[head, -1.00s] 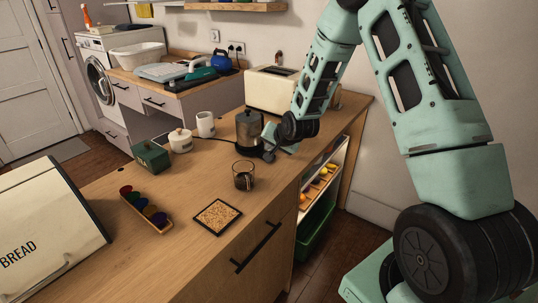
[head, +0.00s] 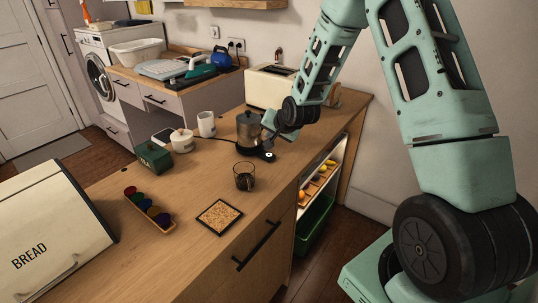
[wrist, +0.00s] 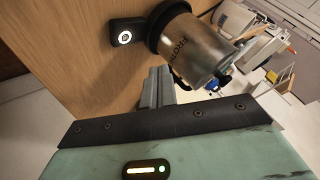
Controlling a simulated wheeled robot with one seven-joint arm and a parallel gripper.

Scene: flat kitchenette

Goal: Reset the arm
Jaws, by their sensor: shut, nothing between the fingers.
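The switch shows a lit white ring (wrist: 125,37).
A glass mug (head: 244,177) and a cork-like mat (head: 219,216) are in front of the kettle. A white mug (head: 206,124), a lidded pot (head: 182,140) and a green box (head: 153,156) stand to the left. A cream toaster (head: 271,87) is behind.

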